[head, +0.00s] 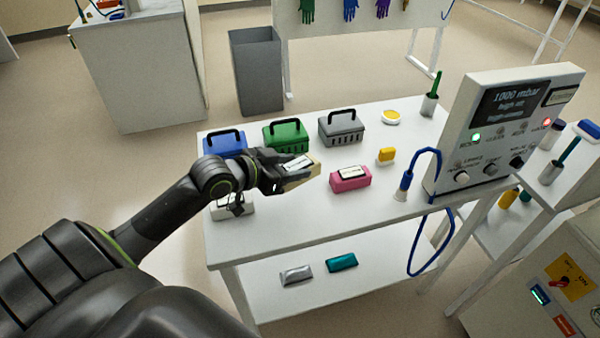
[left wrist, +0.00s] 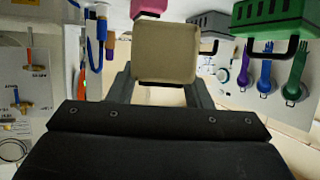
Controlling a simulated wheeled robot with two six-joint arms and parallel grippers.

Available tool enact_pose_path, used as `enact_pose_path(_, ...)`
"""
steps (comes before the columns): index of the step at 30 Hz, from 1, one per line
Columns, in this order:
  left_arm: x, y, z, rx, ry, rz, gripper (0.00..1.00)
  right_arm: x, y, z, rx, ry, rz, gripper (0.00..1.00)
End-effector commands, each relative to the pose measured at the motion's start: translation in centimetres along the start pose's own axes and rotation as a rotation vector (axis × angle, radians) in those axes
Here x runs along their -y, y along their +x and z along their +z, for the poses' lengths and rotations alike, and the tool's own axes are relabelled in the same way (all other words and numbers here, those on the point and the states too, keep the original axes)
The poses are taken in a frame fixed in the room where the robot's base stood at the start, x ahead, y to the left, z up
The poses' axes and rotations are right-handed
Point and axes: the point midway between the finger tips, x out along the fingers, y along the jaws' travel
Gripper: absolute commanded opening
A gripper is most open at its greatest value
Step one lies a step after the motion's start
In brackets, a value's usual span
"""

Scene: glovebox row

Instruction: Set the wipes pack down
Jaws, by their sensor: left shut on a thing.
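The wipes pack is a cream block (head: 302,180) with a white label on top. My left gripper (head: 283,174) is shut on it and holds it above the white table (head: 290,231), between the green basket and the pink pack. In the left wrist view the cream pack (left wrist: 165,52) sits between the two fingers of my left gripper (left wrist: 160,90). I cannot tell how high above the table top it is. My right gripper is in neither view.
Blue (head: 224,143), green (head: 285,134) and grey (head: 340,127) baskets line the back. A control panel (head: 500,130) stands at the right. The table's front middle is clear.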

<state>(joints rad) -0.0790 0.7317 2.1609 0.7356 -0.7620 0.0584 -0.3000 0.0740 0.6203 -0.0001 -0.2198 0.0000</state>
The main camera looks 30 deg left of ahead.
Motion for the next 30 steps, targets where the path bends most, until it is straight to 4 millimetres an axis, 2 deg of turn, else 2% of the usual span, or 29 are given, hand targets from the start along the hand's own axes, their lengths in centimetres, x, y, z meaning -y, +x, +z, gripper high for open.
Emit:
enact_pose_path(3,1.9,0.4,-0.5,-0.009,-0.005,-0.023,0.19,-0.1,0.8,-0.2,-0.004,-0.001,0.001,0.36)
enact_pose_path(6,2.5,0.7,-0.2,-0.011,-0.014,-0.031,0.19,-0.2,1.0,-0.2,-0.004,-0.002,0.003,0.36)
enact_pose_path(12,2.5,2.1,3.2,-0.012,-0.019,-0.032,0.19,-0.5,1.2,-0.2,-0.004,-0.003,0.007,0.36)
enact_pose_path(19,2.5,3.1,5.4,-0.013,-0.014,-0.032,0.19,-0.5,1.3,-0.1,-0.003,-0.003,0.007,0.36)
enact_pose_path(24,2.5,4.0,7.7,-0.012,-0.016,-0.032,0.19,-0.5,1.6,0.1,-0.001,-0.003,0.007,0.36)
enact_pose_path(30,2.5,4.3,8.3,-0.013,-0.011,-0.031,0.19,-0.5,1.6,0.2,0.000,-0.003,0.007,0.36)
